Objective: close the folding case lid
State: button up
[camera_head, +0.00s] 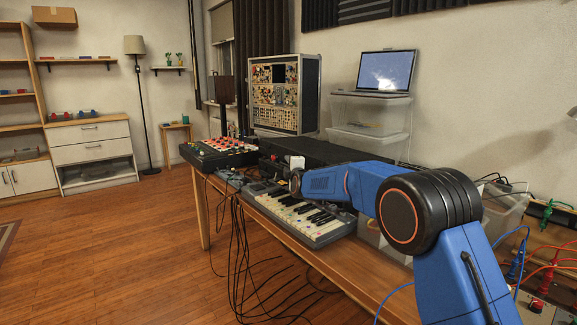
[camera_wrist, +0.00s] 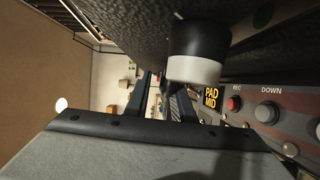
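The folding case stands open in the head view. Its upright part (camera_head: 309,95), filled with modules, rises at the back of the table, and a low black part (camera_head: 335,153) lies flat in front of it. I cannot tell for certain which part is the lid. My gripper (camera_head: 293,183) is low beside the front of the flat part, above the keyboard, partly hidden by my arm. In the wrist view my gripper (camera_wrist: 162,102) shows two dark fingers with a gap and nothing between them. A dark surface and a black-and-white knob (camera_wrist: 197,55) are very close to it.
A keyboard (camera_head: 305,215) lies below my arm. A red-buttoned device (camera_head: 218,151) sits at the table's left end. Cables hang off the front edge. A laptop (camera_head: 385,72) rests on clear bins (camera_head: 368,118) at right. A panel with a red button (camera_wrist: 233,104) is near my wrist.

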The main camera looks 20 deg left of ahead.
jog(key=shift+s+r, duration=0.15)
jog(key=shift+r, duration=0.05)
jog(key=v, duration=1.7)
jog(key=shift+d+f, duration=0.1)
jog(key=shift+f, duration=0.1)
jog(key=shift+s, duration=0.1)
